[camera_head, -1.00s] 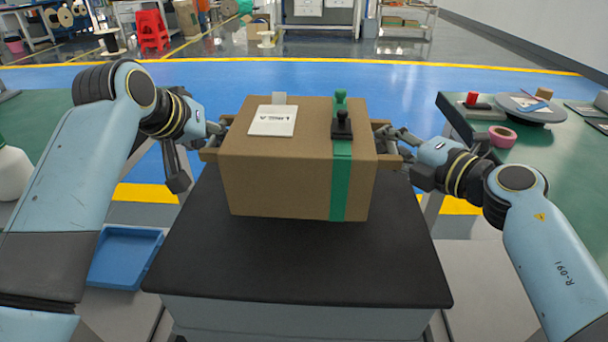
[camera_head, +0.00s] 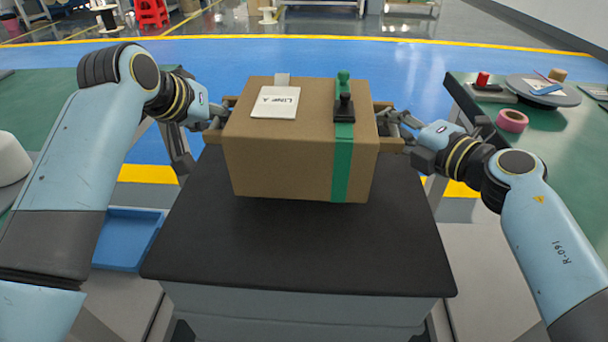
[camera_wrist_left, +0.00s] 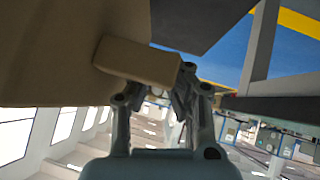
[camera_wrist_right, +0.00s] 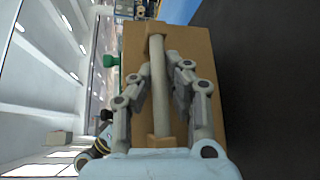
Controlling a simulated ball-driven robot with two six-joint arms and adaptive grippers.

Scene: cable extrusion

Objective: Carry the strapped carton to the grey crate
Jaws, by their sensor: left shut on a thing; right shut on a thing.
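The brown carton (camera_head: 290,155) is upright in the middle of the head view, with a green strap (camera_head: 342,165) around its right part. My left gripper (camera_head: 218,114) is shut on the carton's left handle (camera_head: 212,136); the left wrist view shows this handle (camera_wrist_left: 140,62) at the fingertips. My right gripper (camera_head: 402,126) is shut on the right handle (camera_head: 390,143); the right wrist view shows its pale bar (camera_wrist_right: 159,85) between the fingers. I see no grey crate.
A green-topped bench (camera_head: 560,150) stands at right with a pink tape roll (camera_head: 512,120) and a grey disc (camera_head: 542,91). Another green bench (camera_head: 50,90) is at left. A blue tray (camera_head: 125,240) lies low at left. Blue floor (camera_head: 300,55) beyond the carton is open.

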